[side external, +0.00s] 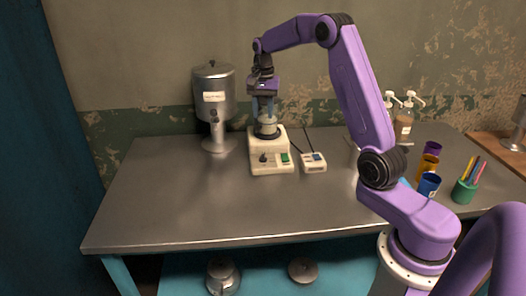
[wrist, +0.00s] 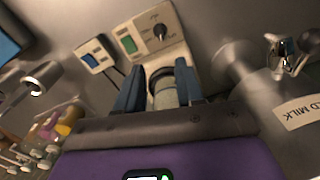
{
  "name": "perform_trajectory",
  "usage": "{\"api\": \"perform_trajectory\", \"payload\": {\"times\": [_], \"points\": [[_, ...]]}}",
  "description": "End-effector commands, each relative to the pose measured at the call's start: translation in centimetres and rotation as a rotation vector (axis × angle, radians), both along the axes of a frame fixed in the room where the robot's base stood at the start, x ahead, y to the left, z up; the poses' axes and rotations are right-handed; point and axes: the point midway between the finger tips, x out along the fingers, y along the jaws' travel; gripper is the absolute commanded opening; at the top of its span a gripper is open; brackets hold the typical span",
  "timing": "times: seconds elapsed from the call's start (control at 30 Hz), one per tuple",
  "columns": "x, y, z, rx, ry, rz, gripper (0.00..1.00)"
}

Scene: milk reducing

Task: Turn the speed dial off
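The white stirrer base (side external: 284,141) stands on the table with a dark speed dial (side external: 262,158) on its front. The dial also shows in the wrist view (wrist: 160,31), with a light pointer mark; its setting is too small to read. A green switch or display (side external: 285,158) sits beside the dial. A pale cylindrical jar (wrist: 165,93) stands on the dark plate of the base. My gripper (side external: 263,115) points down over the jar, above and behind the dial. Its blue fingers are spread on either side of the jar; a gap seems to show at the left finger.
A small white box with a blue display (side external: 314,162) sits right of the base, with a cable. A metal milk dispenser (side external: 213,103) stands to the left. Coloured cups (side external: 428,184), a pen holder (side external: 464,191) and pump bottles (side external: 403,121) are at right. The front left table is clear.

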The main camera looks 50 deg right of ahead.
Motion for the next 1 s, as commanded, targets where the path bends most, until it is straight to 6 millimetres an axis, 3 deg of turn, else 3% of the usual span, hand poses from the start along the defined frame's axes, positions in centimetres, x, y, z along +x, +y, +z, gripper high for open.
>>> {"api": "perform_trajectory", "payload": {"times": [0.6, 0.8, 1.0], "points": [[-0.1, 0.0, -11.6, 0.001, 0.005, 0.003, 0.37], [-0.1, 0.0, -14.2, 0.001, 0.003, 0.003, 0.37], [0.0, 0.0, -15.3, 0.000, 0.001, 0.003, 0.37]]}}
